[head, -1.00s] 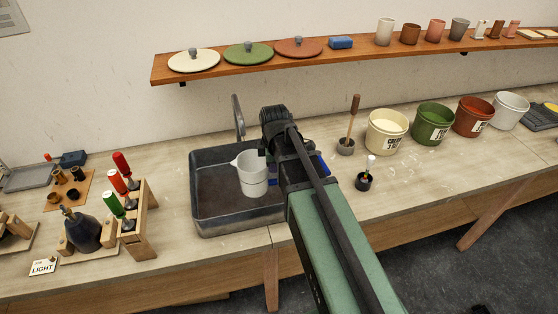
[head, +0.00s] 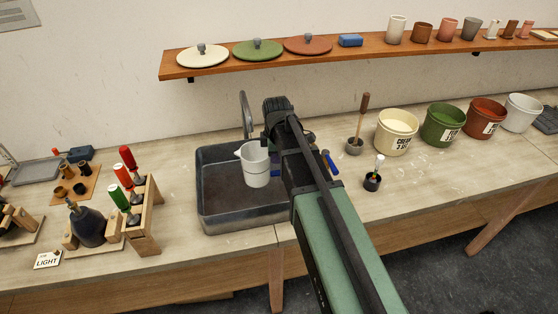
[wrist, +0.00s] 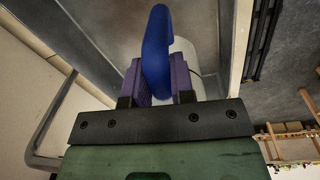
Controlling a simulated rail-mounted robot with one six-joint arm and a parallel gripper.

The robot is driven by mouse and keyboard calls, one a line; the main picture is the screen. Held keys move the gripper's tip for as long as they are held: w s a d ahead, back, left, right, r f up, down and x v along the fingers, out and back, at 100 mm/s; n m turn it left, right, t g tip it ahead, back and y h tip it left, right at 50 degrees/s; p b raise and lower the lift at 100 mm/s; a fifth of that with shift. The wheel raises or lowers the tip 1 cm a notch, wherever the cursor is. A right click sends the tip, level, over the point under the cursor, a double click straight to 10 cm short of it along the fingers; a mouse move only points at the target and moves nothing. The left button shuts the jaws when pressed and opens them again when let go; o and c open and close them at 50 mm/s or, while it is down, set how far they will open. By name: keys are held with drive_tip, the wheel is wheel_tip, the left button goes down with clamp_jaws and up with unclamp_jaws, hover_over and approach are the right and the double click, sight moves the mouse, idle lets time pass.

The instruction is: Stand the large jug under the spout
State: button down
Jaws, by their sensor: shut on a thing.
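The large jug (head: 256,165) is white, upright, with its pouring lip to the left. It is over the dark grey sink basin (head: 225,205) in the head view. I cannot tell whether its base touches the basin floor. The grey curved spout (head: 246,112) rises at the back edge of the basin, behind and slightly left of the jug; it also shows in the wrist view (wrist: 40,160). In the wrist view my gripper (wrist: 160,85) is shut on the jug's blue handle (wrist: 157,45), with part of the white body (wrist: 187,55) behind it.
Several paint buckets (head: 397,133) line the back right. A wooden rack of screwdrivers (head: 145,215) stands left of the basin. A shelf (head: 370,52) runs above.

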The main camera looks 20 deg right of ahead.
drive_tip(key=w+d+f+b, duration=0.1)
drive_tip(key=w+f+b, duration=0.8)
drive_tip(key=f+b, duration=0.1)
drive_tip(key=shift+f, duration=0.2)
drive_tip(key=shift+f+b, duration=0.6)
idle(0.5)
drive_tip(key=c, duration=0.9)
unclamp_jaws()
wheel_tip(320, 180, up, 11)
drive_tip(key=p, duration=1)
drive_tip(key=shift+s+p, duration=0.4)
drive_tip(key=shift+s, duration=0.05)
